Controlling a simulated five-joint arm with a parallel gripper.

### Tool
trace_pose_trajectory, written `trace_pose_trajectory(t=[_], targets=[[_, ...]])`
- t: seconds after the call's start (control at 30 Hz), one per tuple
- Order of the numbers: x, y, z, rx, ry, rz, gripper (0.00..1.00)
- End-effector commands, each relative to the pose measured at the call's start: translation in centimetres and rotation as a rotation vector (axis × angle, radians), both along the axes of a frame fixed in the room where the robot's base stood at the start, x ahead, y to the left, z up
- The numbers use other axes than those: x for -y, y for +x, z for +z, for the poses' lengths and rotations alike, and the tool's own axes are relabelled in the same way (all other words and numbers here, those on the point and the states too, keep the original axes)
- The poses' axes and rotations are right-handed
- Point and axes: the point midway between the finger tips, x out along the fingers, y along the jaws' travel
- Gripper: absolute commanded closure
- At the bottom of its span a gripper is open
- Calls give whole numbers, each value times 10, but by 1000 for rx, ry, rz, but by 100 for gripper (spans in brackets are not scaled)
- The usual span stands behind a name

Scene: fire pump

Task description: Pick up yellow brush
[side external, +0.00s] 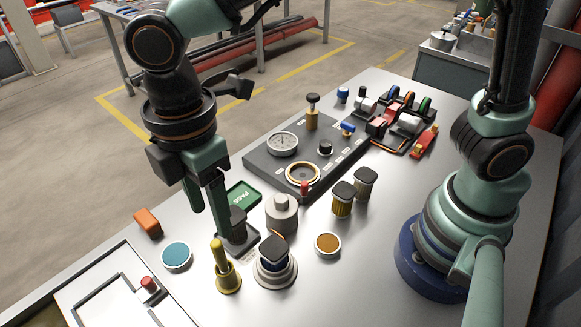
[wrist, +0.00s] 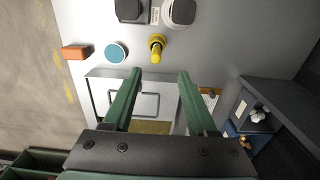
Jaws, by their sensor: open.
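The yellow brush (side external: 228,274) stands upright on the grey table near its front, with a rounded tip, a slim handle and a wider base. In the wrist view the brush (wrist: 157,47) is just beyond the fingertips, roughly centred between them. My gripper (side external: 206,222) points down above the table, behind the brush in the side view. In the wrist view the gripper (wrist: 160,73) has its two green fingers wide apart with nothing between them. The brush is apart from both fingers.
A blue-topped disc (side external: 177,256) and an orange block (side external: 148,222) lie left of the brush. A black-capped jar (side external: 275,262) and a grey lidded pot (side external: 282,213) stand to its right. A pale framed panel with a red knob (side external: 149,284) is front left. A gauge panel (side external: 266,160) lies behind.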

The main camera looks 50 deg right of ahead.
Motion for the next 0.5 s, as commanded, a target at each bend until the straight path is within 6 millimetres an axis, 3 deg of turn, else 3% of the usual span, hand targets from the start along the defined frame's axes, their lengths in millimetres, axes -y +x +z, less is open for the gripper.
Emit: trace_pose_trajectory(t=[0.3,0.5], targets=[[-1,-1,-47,-6,-6,9,42],[-1,0,-67,-3,-3,8,42]])
